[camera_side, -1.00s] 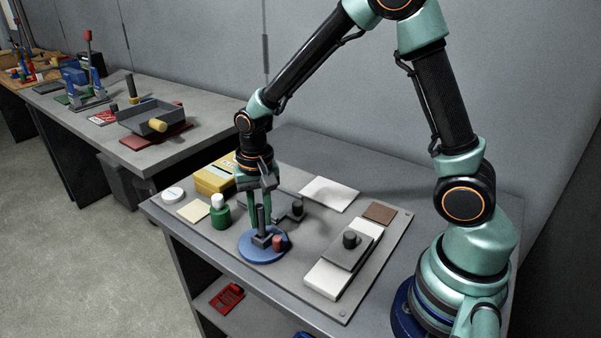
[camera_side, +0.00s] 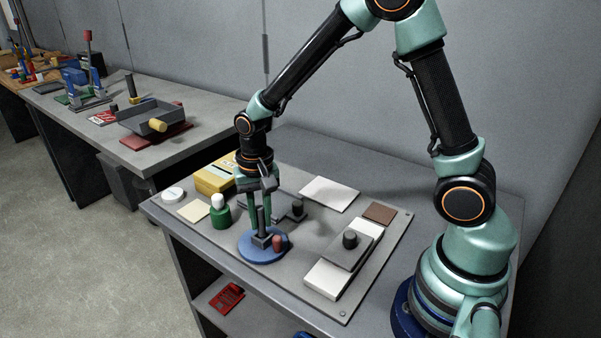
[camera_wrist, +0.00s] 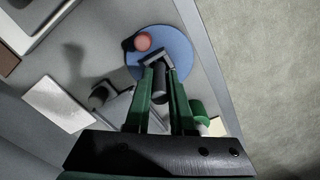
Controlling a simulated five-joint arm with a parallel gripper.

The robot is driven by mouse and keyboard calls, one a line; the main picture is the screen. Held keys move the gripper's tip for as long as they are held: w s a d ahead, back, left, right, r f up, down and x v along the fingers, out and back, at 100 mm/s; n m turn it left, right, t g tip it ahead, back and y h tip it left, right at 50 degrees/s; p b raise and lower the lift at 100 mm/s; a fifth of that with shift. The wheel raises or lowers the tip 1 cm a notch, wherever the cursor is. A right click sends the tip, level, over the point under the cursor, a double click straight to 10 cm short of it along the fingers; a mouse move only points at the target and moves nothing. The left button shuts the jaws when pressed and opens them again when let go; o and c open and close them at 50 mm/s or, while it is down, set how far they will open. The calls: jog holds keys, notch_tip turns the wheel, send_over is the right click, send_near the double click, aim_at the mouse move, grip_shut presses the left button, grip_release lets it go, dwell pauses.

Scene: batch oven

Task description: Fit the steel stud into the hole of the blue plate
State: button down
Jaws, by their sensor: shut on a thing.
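The blue plate (camera_side: 255,254) is a round disc near the front left edge of the bench. It carries a dark grey block (camera_side: 262,241) and a reddish knob (camera_side: 277,243); in the wrist view the plate (camera_wrist: 184,50) and the knob (camera_wrist: 142,41) show beyond my fingertips. My gripper (camera_side: 262,220) points down over the plate, its green fingers shut on the steel stud (camera_side: 261,215), a dark grey cylinder. The stud (camera_wrist: 159,84) looks upright, its lower end close to the grey block. The hole is hidden, so I cannot tell whether the stud is in it.
A green bottle with a white cap (camera_side: 220,214) stands close left of my gripper. A yellow box (camera_side: 214,179) is behind it. A dark part with a knob (camera_side: 297,209) lies to the right, then a grey block on a white slab (camera_side: 329,279). The bench edge is near.

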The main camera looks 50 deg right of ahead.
aim_at(259, 207)
jog(key=shift+f, duration=1.05)
dwell(0.9)
jog(key=c, duration=0.7)
grip_release()
notch_tip(259, 207, up, 11)
jog(key=shift+r, duration=0.1)
jog(key=shift+d+r, duration=0.1)
jog(key=shift+r, duration=0.5)
jog(key=s+d+r+n+t, duration=0.1)
jog(key=s+r+n+t, duration=0.1)
jog(key=s, duration=0.1)
jog(key=s+d+r+n+t, duration=0.1)
jog(key=s+r+n, duration=0.1)
jog(key=s+r, duration=0.1)
jog(key=s+d+r+n+t, duration=0.2)
jog(key=s+n, duration=0.1)
jog(key=s, duration=0.1)
jog(key=shift+r+t, duration=0.3)
